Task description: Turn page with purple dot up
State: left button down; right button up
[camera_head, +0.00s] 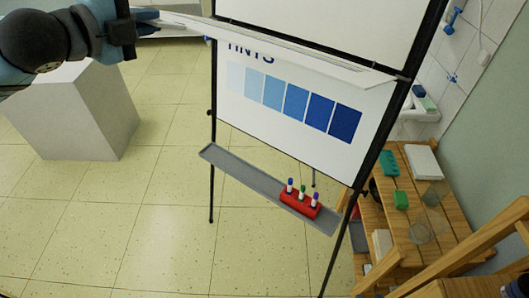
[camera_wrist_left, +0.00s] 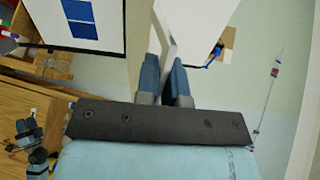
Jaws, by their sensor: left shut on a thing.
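The flip chart's lifted page (camera_head: 300,57) runs as a thin white sheet, seen nearly edge-on, from the upper left to the right of the stand. My left gripper (camera_head: 147,15) is shut on its left part, high up. The wrist view shows the page (camera_wrist_left: 167,22) between the fingers of the left gripper (camera_wrist_left: 165,75). Under it hangs a sheet with blue swatches (camera_head: 296,103) and the partly covered word "TINTS". I see no purple dot. Part of what looks like my right gripper (camera_wrist_left: 27,133) shows small at the lower left of the wrist view; its jaws are unclear.
A grey ledge (camera_head: 240,170) on the black stand holds a red marker holder (camera_head: 300,200) with 3 markers. A wooden shelf unit (camera_head: 405,205) stands close on the right. A white block (camera_head: 75,115) stands on the left. Floor between is clear.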

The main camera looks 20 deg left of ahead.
pick_arm(q)
jog(key=shift+w+d+r, duration=0.15)
jog(key=shift+w+r, duration=0.25)
jog(key=shift+r, duration=0.45)
jog(key=shift+w+d+r, duration=0.15)
jog(key=shift+w+r, duration=0.2)
jog(key=shift+r, duration=0.45)
jog(key=shift+r, duration=0.1)
jog(key=w+d+r, duration=0.2)
jog(key=w+r, duration=0.3)
jog(key=r, duration=0.2)
jog(key=shift+r, duration=0.35)
jog(key=shift+w+r, duration=0.1)
jog(key=w+d+r, duration=0.2)
jog(key=w+r, duration=0.4)
jog(key=shift+w+r, duration=0.15)
jog(key=shift+d, duration=0.15)
